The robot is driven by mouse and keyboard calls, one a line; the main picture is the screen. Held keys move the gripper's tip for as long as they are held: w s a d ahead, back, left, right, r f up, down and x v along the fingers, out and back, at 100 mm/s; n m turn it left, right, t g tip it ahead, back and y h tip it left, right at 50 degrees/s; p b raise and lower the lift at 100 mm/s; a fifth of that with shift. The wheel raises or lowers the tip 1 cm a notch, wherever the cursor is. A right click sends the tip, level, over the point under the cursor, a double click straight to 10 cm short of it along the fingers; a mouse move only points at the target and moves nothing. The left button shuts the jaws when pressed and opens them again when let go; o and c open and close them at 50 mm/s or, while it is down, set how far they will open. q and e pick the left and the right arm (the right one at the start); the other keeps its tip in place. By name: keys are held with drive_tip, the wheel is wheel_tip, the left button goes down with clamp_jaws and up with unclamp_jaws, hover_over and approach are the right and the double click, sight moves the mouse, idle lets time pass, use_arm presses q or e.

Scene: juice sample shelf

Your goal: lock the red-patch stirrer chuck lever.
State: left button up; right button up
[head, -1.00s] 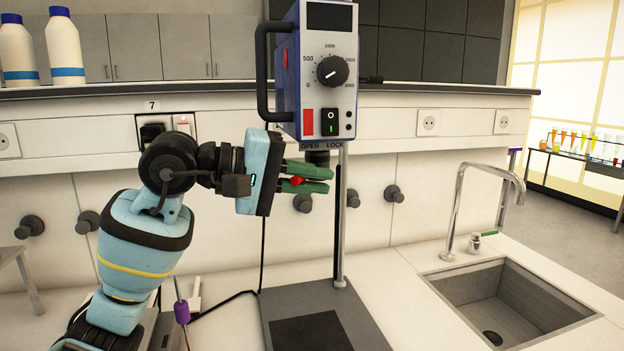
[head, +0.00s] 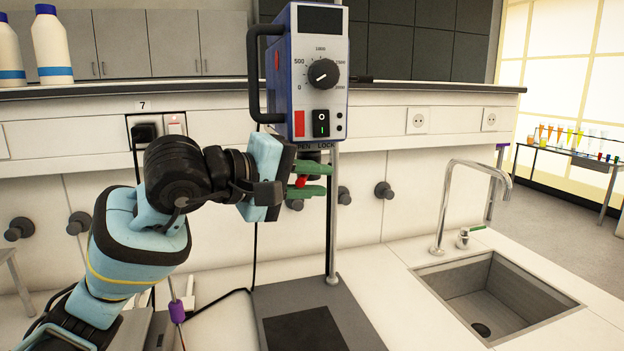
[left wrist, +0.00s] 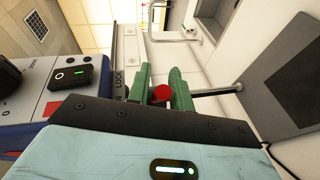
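The stirrer (head: 322,79) with the red patch (head: 299,124) stands upright at the middle of the head view. Under its body are the labels OPEN and LOCK (head: 326,146); LOCK also shows in the left wrist view (left wrist: 118,82). A red knob (head: 301,182), apparently the chuck lever's end, is just below. My left gripper (head: 318,180) reaches in from the left with its green fingers apart around the knob. In the left wrist view the knob (left wrist: 162,93) lies between the fingers (left wrist: 160,80); firm contact cannot be told. The lever's arm is mostly hidden. My right gripper is out of view.
The stirrer's pole (head: 332,230) rises from a grey base plate (head: 345,300) just right of my fingers. A sink (head: 497,300) and tap (head: 443,205) are at the right. White bottles (head: 51,45) stand on the upper shelf. A black cable runs along the counter.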

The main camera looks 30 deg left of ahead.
use_arm(q)
drive_tip(key=shift+o, duration=1)
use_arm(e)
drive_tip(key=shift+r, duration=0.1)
